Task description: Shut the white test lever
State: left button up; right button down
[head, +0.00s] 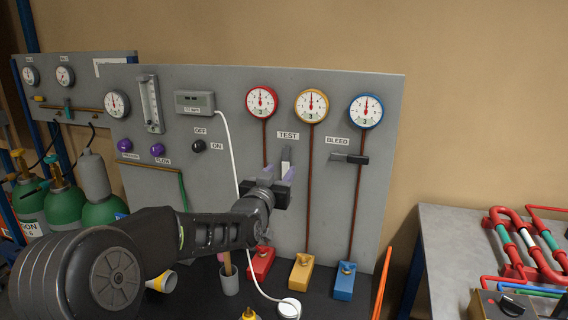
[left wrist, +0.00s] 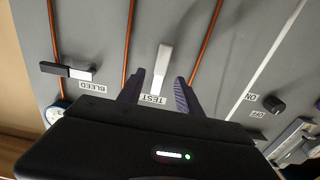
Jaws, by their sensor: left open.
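The white test lever (head: 286,155) stands upright on the grey panel, just below the TEST label (head: 288,135). My left gripper (head: 279,174) is in front of the panel at the lever and partly hides its lower part. In the left wrist view the white lever (left wrist: 163,62) shows between the two fingertips of my open left gripper (left wrist: 160,78), apart from both in the picture. I cannot tell how deep the fingers reach around it. My right gripper is not in view.
The bleed lever (head: 347,158) lies sideways to the right, under the BLEED label (head: 338,141). Brown pipes run down from the red gauge (head: 262,101), yellow gauge (head: 311,105) and blue gauge (head: 366,110). A white cable (head: 230,150) hangs left of the test lever.

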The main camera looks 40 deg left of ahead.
aim_at(285, 164)
pick_arm(q)
jog(key=p+x, duration=0.1)
jog(key=x, duration=0.3)
jog(key=shift+c, duration=0.5)
grip_shut()
dwell(0.9)
